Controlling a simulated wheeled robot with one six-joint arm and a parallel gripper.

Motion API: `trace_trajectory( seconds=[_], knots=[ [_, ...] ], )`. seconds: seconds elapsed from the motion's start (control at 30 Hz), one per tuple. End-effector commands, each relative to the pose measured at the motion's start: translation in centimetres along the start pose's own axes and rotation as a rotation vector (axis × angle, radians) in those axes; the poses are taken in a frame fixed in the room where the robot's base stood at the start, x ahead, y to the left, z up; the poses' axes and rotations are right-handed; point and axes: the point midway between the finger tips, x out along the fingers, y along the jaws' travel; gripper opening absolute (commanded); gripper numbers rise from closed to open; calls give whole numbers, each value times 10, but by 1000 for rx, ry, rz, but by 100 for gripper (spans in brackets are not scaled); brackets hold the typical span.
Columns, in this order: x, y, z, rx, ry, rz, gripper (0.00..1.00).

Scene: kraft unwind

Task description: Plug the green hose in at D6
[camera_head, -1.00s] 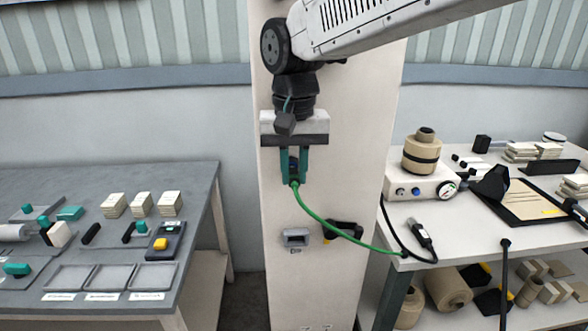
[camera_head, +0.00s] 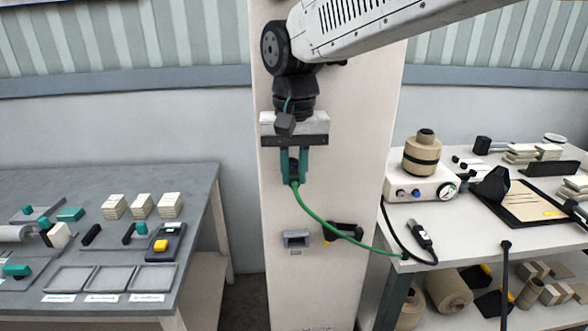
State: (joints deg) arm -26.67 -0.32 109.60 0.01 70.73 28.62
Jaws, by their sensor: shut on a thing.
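My gripper (camera_head: 294,180) points down in front of the pale column, its teal fingers shut on the dark plug end of the green hose (camera_head: 335,233). The hose hangs from the fingers and curves down to the right, to the edge of the right table. A grey socket (camera_head: 297,239) is on the column below the gripper, with a small label under it that is too small to read. The plug is above the socket and apart from it in the picture. I cannot tell whether this socket is D6.
A black and yellow item (camera_head: 345,231) is on the column right of the socket, partly behind the hose. The right table (camera_head: 463,232) carries a gauge box (camera_head: 420,188) and a black cable plug (camera_head: 422,235). The left table (camera_head: 190,205) holds trays and small parts.

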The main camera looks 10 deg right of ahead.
Motion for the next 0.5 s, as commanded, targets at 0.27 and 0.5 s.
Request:
trace_trajectory(
  seconds=[0.27, 0.5],
  knots=[
    [0, 0, -4, 0, 0, 0, 0],
    [0, 0, -4, 0, 0, 0, 0]
  ],
)
